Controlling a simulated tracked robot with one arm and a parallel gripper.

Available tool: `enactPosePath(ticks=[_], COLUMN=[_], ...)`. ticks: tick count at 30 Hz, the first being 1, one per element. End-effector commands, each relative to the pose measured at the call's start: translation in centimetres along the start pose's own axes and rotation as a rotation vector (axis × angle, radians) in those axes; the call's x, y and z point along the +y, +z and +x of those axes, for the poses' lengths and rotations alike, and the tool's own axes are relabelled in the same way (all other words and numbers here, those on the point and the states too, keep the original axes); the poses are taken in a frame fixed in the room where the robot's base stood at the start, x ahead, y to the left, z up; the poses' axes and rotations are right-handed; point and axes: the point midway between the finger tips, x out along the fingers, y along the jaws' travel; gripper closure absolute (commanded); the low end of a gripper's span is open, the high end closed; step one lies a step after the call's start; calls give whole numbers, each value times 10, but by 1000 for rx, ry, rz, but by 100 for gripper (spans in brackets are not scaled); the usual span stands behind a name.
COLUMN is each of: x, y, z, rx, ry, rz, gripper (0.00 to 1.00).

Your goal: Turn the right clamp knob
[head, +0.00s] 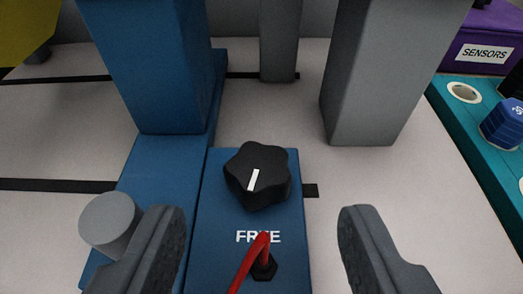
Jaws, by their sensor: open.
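A black lobed knob (257,176) with a white pointer line sits on a blue base block (214,228). Its pointer line slants slightly, its lower end towards the word FREE on the block. My gripper (262,232) is open, with one dark finger at the lower left and one at the lower right. The knob lies ahead of the fingers, between their lines, and neither finger touches it. No second knob of this kind is in view.
A red bent rod (251,262) rises between my fingers. A grey cylinder (110,222) stands by the left finger. Blue (155,65) and grey (372,75) posts stand behind. A teal panel (480,140) and a purple SENSORS box (485,38) are at the right.

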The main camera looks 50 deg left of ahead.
Motion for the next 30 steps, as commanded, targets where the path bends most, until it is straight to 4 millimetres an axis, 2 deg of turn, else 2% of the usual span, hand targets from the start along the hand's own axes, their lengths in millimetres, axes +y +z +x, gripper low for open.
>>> enactPosePath(ticks=[3, 9, 22, 27, 30], x=[-2, -1, -1, -1, -1], y=[1, 2, 1, 1, 1], z=[15, 31, 36, 36, 36], rx=[-2, -2, -1, -1, -1], ry=[-3, -2, -1, -1, -1], rz=[-1, 0, 0, 0, 0], gripper=[49, 49, 49, 95, 94])
